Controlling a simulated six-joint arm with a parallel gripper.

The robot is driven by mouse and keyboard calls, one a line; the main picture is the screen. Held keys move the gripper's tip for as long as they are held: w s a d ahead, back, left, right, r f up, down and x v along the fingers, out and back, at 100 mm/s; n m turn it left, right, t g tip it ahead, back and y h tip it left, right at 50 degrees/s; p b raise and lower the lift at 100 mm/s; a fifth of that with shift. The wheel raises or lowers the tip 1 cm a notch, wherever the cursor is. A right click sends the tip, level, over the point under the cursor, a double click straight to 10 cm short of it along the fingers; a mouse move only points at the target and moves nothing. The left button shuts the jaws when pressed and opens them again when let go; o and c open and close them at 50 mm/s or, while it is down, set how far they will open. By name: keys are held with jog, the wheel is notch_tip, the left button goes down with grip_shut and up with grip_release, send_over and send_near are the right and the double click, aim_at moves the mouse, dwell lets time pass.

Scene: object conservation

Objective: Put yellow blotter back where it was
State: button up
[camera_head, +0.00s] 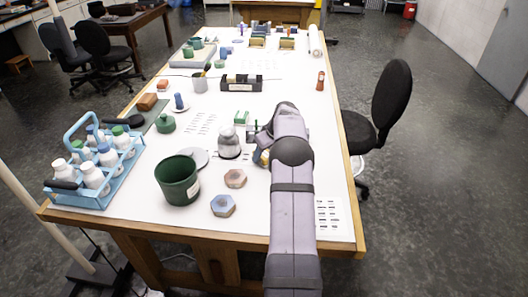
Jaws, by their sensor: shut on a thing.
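My gripper (262,143) reaches over the right middle of the white table, and its fingers are mostly hidden by my own wrist. It is shut on a small yellow thing, which looks like the yellow blotter (265,158). Only a small part of the yellow blotter shows at the left edge of my arm. I cannot tell whether it touches the table.
A grey-white domed jar (228,146) stands just left of my gripper, with a green block (241,117) behind. A dark green pot (177,182), two hexagonal pieces (222,205) and a blue bottle carrier (95,170) stand to the left. A printed sheet (328,214) lies front right.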

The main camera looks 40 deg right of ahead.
jog(key=shift+f, duration=0.2)
jog(key=o, duration=0.9)
jog(key=shift+o, duration=0.2)
jog(key=shift+r, duration=0.2)
jog(key=shift+s+r+b, duration=0.2)
jog(key=shift+r+b, duration=0.1)
jog(key=shift+r, duration=0.15)
jog(key=b+v, duration=0.3)
jog(key=v, duration=0.8)
jog(key=shift+a, duration=0.1)
